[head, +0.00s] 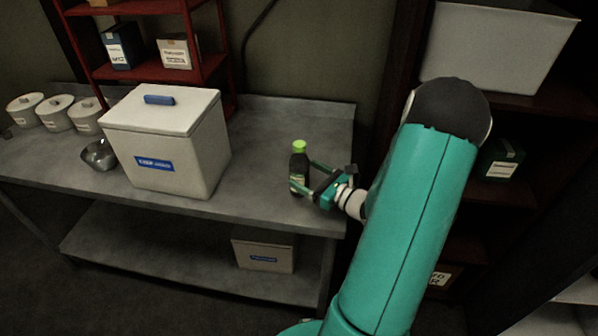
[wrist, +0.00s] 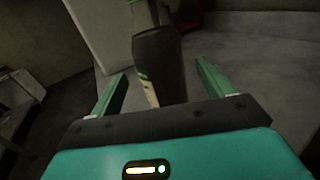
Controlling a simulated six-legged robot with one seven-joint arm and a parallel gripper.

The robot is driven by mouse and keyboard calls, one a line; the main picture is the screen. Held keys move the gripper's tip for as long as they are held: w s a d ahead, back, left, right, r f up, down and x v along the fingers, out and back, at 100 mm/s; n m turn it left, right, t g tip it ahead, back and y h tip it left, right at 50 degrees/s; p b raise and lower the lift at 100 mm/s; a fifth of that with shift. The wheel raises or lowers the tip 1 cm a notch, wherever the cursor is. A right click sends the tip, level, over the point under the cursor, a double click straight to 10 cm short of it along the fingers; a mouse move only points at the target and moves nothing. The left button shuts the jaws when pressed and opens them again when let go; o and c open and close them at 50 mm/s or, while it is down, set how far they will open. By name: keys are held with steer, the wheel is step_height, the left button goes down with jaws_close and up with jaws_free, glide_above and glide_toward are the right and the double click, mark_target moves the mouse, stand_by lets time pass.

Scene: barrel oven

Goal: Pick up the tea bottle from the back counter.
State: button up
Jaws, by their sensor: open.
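The tea bottle (head: 299,165) is dark with a bright green cap and stands upright on the grey metal back counter (head: 262,135), near its right end. My gripper (head: 302,178) is open, with its fingers reaching toward the bottle from the right. In the wrist view the dark bottle (wrist: 160,62) stands between the two green fingers of my gripper (wrist: 160,80), with space visible on both sides. The bottle's lower part is partly hidden by the gripper body in the wrist view.
A large white lidded box (head: 165,140) stands left of the bottle. A metal bowl (head: 99,155) and several white canisters (head: 57,112) sit farther left. A red shelf (head: 150,72) stands behind. A dark shelf with a pale bin (head: 497,48) is at right.

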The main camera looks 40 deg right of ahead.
mark_target(294, 168)
steer(key=shift+w+a+f, duration=0.1)
steer(key=shift+w+a, duration=0.1)
steer(key=shift+w, duration=1.2)
steer(key=shift+w+a+f, duration=0.1)
steer(key=shift+w+a, duration=0.05)
steer(key=shift+w, duration=1.2)
steer(key=c, duration=1.3)
steer(key=shift+c, duration=0.3)
steer(key=shift+r, duration=0.15)
